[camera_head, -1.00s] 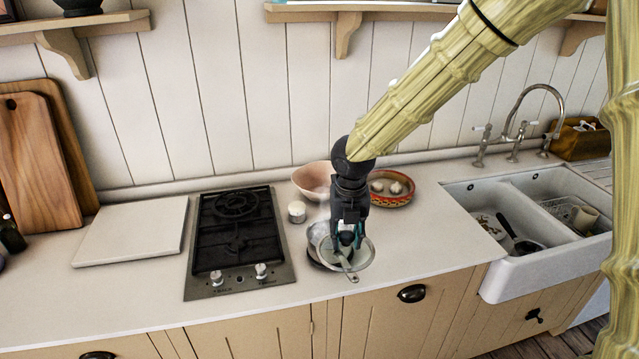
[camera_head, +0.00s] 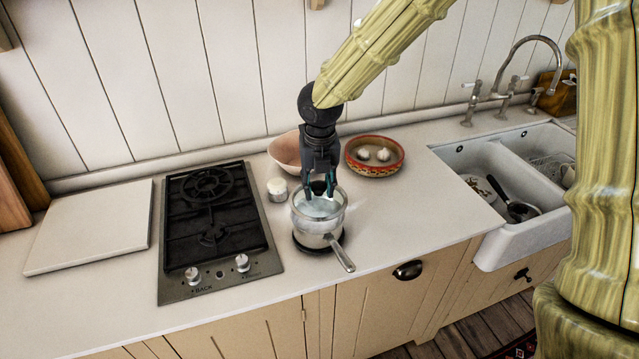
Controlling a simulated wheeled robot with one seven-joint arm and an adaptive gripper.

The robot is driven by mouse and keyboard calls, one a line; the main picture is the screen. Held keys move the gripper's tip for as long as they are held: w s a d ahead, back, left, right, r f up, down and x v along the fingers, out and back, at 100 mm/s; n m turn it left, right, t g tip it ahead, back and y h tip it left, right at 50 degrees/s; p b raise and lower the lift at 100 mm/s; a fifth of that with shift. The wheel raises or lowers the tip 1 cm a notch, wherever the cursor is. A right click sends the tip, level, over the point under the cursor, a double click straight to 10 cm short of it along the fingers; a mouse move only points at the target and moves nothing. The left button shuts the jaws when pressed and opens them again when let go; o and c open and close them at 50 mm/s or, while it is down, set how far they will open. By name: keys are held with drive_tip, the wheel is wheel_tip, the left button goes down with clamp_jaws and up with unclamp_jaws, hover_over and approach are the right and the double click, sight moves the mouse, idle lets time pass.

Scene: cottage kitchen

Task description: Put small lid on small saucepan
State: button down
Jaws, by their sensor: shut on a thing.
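The small saucepan (camera_head: 318,234) is shiny metal and stands upright on the counter, right of the hob, with its handle (camera_head: 342,255) pointing to the front right. The small lid (camera_head: 312,208) is clear glass and lies level over the saucepan's mouth. I cannot tell whether its rim rests on the pan or is slightly above it. My gripper (camera_head: 319,189) points down over the pan and is shut on the lid's knob, which is mostly hidden between the fingers.
A dark round base (camera_head: 303,246) shows under the saucepan. A white jar (camera_head: 277,189), a pink bowl (camera_head: 284,151) and a red patterned dish (camera_head: 374,168) of garlic stand behind. The hob (camera_head: 211,226) is left, the sink (camera_head: 500,240) right. The counter's front edge is close.

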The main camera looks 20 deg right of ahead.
sight(318, 195)
drive_tip(key=f, duration=0.1)
drive_tip(key=w+f+b, duration=0.1)
drive_tip(key=w+f, duration=0.1)
drive_tip(key=shift+f, duration=0.3)
drive_tip(key=shift+f+b, duration=0.3)
drive_tip(key=shift+b, duration=0.3)
drive_tip(key=shift+s+f+b, duration=0.15)
drive_tip(key=shift+s+b, duration=0.35)
drive_tip(key=shift+s, duration=0.15)
drive_tip(key=shift+w+f, duration=0.2)
drive_tip(key=shift+w, duration=0.15)
drive_tip(key=shift+s+r, duration=0.2)
drive_tip(key=shift+s, duration=0.05)
drive_tip(key=shift+w+f, duration=0.1)
drive_tip(key=shift+w, duration=0.05)
drive_tip(key=shift+p, duration=0.35)
drive_tip(key=shift+w, duration=0.1)
